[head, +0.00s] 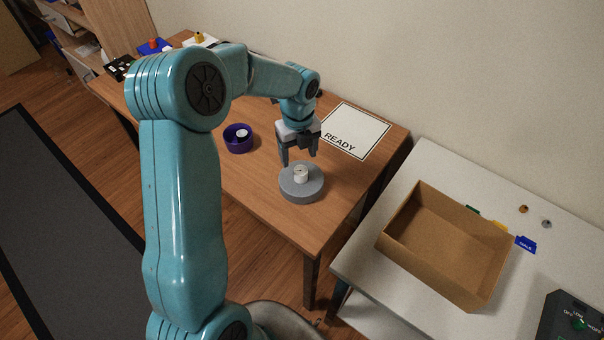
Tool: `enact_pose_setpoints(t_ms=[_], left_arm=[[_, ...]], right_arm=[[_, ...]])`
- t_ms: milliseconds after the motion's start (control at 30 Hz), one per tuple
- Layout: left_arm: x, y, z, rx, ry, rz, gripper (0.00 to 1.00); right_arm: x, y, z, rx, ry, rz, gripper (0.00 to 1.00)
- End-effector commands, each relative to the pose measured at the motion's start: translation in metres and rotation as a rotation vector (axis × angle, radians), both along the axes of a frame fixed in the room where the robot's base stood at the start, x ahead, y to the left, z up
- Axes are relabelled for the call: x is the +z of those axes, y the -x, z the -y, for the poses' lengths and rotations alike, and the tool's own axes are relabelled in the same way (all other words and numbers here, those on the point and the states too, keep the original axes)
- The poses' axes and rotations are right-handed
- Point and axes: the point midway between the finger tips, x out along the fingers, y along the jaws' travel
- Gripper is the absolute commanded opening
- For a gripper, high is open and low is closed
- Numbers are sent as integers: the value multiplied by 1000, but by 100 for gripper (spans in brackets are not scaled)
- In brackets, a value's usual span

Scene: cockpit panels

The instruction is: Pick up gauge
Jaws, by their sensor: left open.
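A small white cylinder (301,174), which looks like the gauge, stands upright on a round grey base (302,190) on the wooden table (270,215). My left gripper (298,160) points down just above and slightly behind it, with its dark fingers apart. The fingers do not appear to be closed on the cylinder; whether they touch it I cannot tell. A white mat marked READY (352,128) lies behind and to the right of the gripper. My right gripper is not in view.
A purple round holder (238,139) with a small white piece inside stands left of the gripper. An open cardboard box (408,202) sits on the white table at right, near a dark switch box (562,318). Small coloured items lie at the table's far left end. The mat looks empty.

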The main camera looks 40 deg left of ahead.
Motion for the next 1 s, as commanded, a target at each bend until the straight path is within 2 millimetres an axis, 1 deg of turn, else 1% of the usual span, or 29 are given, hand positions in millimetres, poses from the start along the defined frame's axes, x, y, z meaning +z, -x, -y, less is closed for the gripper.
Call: enact_pose_setpoints(t_ms=[33,167,333,400,500,733,767,800,867,900,933,967,1000], left_arm=[[-5,0,0,0,1,-3,69],[-13,-1,1,1,2,-2,69],[-39,-3,6,0,3,-6,69],[-50,-3,6,0,2,-4,69],[-59,-4,6,0,1,-3,69],[-61,-5,5,1,0,1,69],[-61,-5,5,1,0,1,63],[-61,-5,5,1,0,1,50],[-61,-5,5,1,0,0,30],[-61,-5,5,1,0,0,17],[-61,-5,5,1,0,0,8],[-61,-5,5,1,0,0,8],[-61,-5,5,1,0,1,3]], right_arm=[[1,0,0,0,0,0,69],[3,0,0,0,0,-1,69],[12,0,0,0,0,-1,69],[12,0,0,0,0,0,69],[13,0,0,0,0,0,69],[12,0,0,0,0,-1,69],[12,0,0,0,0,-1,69],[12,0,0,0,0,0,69],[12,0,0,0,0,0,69],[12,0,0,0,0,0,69],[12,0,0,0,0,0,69],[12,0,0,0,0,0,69],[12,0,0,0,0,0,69]])
